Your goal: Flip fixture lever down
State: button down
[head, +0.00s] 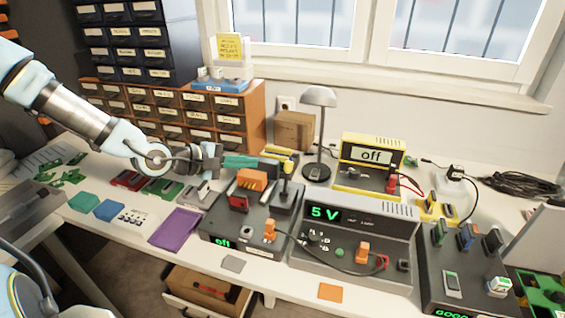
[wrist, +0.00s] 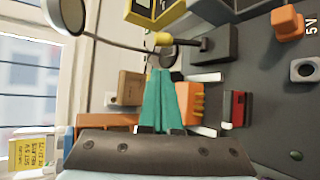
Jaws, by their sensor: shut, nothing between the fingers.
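The fixture (head: 235,222) is a dark grey box with a green "off" display, standing on the table left of the "5 V" unit. Its lever (head: 286,184) stands up from a dark block at the back right and has a yellow tip. In the wrist view the lever's yellow tip (wrist: 163,38) lies just ahead of my fingers, on a dark rod from the block (wrist: 214,45). My gripper (head: 272,163) has teal fingers, shut and empty, level with the lever's upper part and left of it. I cannot tell whether they touch. The fixture also holds an orange block (head: 251,179) and a red part (head: 239,202).
The "5 V" power unit (head: 350,240) is close on the right, with a cable to the fixture. A desk lamp (head: 318,98) and a yellow meter (head: 370,160) stand behind. Drawer cabinets (head: 165,113) stand back left. A purple cloth (head: 175,229) lies front left.

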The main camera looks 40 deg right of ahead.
aim_at(287, 178)
jog(key=shift+d, duration=0.15)
jog(key=shift+p+x, duration=1.25)
jog(key=shift+x, duration=3.6)
jog(key=shift+f, duration=0.15)
